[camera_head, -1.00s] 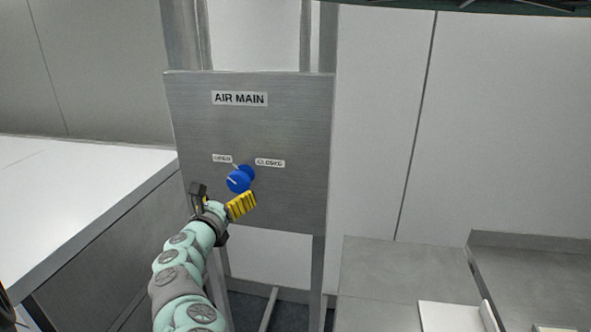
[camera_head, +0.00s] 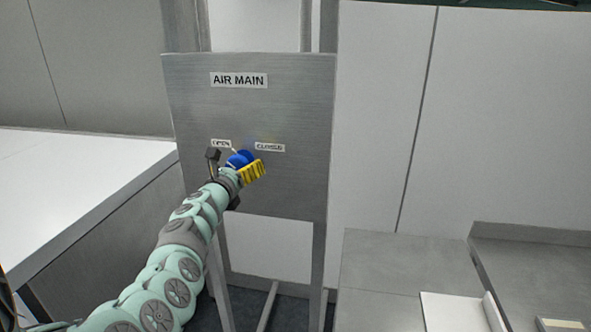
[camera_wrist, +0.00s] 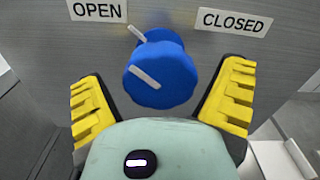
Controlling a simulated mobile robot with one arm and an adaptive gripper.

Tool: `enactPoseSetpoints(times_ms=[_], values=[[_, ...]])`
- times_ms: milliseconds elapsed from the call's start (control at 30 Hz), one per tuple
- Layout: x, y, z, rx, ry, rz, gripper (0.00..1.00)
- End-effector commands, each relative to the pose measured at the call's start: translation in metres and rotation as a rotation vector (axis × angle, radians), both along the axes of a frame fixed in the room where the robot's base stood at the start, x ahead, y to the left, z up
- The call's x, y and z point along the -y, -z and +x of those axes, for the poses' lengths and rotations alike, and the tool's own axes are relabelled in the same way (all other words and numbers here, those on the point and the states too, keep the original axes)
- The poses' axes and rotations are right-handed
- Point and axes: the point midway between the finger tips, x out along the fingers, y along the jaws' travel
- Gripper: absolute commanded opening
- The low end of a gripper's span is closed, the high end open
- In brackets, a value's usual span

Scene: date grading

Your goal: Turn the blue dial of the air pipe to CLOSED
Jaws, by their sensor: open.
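The blue dial (camera_head: 240,158) sits on the grey AIR MAIN panel (camera_head: 285,195), below and between the OPEN label (camera_head: 221,143) and the CLOSED label (camera_head: 270,148). In the wrist view, the dial (camera_wrist: 162,78) has a white line on its face that slants up and left, toward the OPEN label (camera_wrist: 98,10). The CLOSED label (camera_wrist: 234,22) is at upper right. My gripper (camera_wrist: 163,95) is open, with a yellow pad on each side of the dial and gaps between. In the head view, my gripper (camera_head: 238,164) covers the dial's lower part.
A white-topped counter (camera_head: 75,175) stands at the left. Grey metal surfaces (camera_head: 395,262) with a white tray (camera_head: 455,312) lie at lower right. The panel stands on metal legs, with bare panel around the dial.

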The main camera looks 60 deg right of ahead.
Motion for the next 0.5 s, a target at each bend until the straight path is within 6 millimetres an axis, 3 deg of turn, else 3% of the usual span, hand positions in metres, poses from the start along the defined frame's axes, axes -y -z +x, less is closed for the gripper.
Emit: enactPoseSetpoints(times_ms=[500], values=[[0.0086,-0.0025,0.001,0.0,0.002,-0.003,0.93]])
